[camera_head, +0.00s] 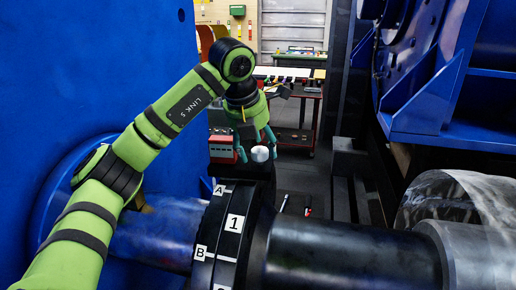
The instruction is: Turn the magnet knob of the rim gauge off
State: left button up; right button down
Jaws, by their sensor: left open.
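My left gripper (257,146) hangs over the top of the dark coupling flange (238,222), its teal fingertips spread apart. A small white round part (260,154) shows between and just below the fingertips. It seems to belong to the rim gauge, on a dark block (242,172) at the top of the flange. I cannot tell whether the fingers touch it. The magnet knob and its setting cannot be made out. A red and grey box-like thing (221,147) shows just left of the fingers; whether it is part of the gauge is unclear. My right gripper is out of view.
A dark shaft (345,255) runs right from the flange, which bears labels A, B and 1. A blue housing (95,50) fills the left. Blue machinery (450,100) stands at the right. A red cart (297,137) stands behind, past open floor.

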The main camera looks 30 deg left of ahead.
pick_arm(q)
jog(key=v, duration=1.1)
jog(key=shift+s+d, duration=0.1)
